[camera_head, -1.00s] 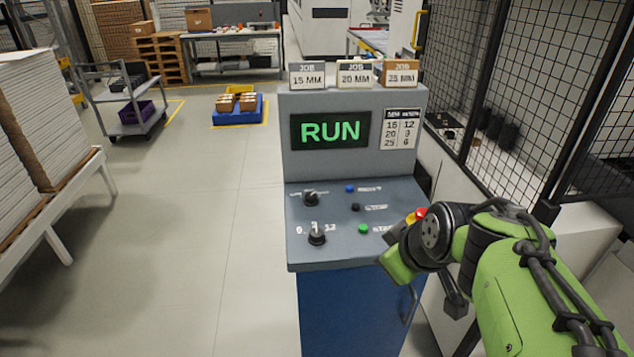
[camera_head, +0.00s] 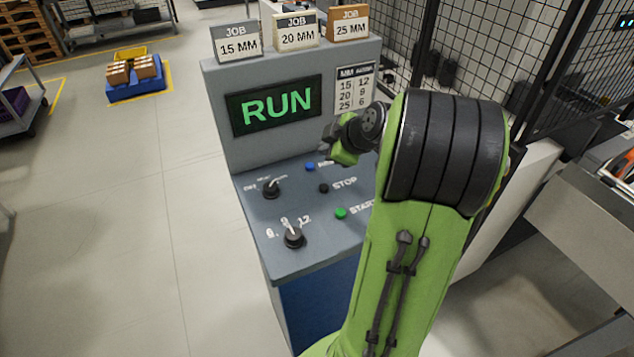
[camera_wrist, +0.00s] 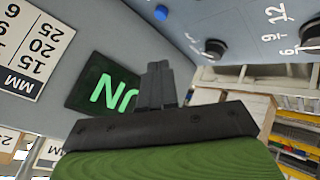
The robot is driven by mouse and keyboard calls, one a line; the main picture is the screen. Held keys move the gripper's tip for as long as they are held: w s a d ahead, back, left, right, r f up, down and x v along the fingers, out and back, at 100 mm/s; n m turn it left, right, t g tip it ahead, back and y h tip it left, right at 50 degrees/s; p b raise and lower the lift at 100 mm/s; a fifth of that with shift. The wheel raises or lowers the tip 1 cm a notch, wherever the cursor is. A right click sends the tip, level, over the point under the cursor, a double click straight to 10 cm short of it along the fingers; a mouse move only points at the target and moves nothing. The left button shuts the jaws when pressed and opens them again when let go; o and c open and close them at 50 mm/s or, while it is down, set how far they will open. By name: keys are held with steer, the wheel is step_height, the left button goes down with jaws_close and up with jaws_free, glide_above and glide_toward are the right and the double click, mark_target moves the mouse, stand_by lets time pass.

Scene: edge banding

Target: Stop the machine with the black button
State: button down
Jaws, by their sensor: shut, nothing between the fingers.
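The black button (camera_head: 323,188), labelled STOP, stands on the sloping grey panel (camera_head: 290,262), between the blue button (camera_head: 310,167) and the green START button (camera_head: 340,213). The screen (camera_head: 278,106) shows RUN in green letters. My gripper (camera_wrist: 158,82) is shut and empty in the wrist view, with the screen behind it. In the head view my wrist is above the back of the panel, up and to the right of the black button, apart from it. The black button is not seen in the wrist view. My arm hides the panel's right side.
Two black knobs (camera_head: 271,189) (camera_head: 294,237) stand on the panel's left. Three JOB cards (camera_head: 237,42) (camera_head: 297,31) (camera_head: 348,24) stand on top of the console. A mesh fence (camera_head: 520,60) is at the right.

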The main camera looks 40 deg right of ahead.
steer(key=f, duration=0.1)
steer(key=b, duration=0.7)
glide_above(326, 189)
step_height(326, 189, down, 8)
steer(key=shift+r, duration=0.25)
steer(key=shift+f, duration=0.3)
stand_by(1.1)
steer(key=shift+f+b, duration=0.35)
steer(key=shift+b, duration=0.35)
steer(key=shift+f+b, duration=0.5)
steer(key=shift+b, duration=0.1)
stand_by(0.3)
steer(key=shift+r, duration=0.15)
steer(key=shift+r+p, duration=0.5)
steer(key=shift+r, duration=0.3)
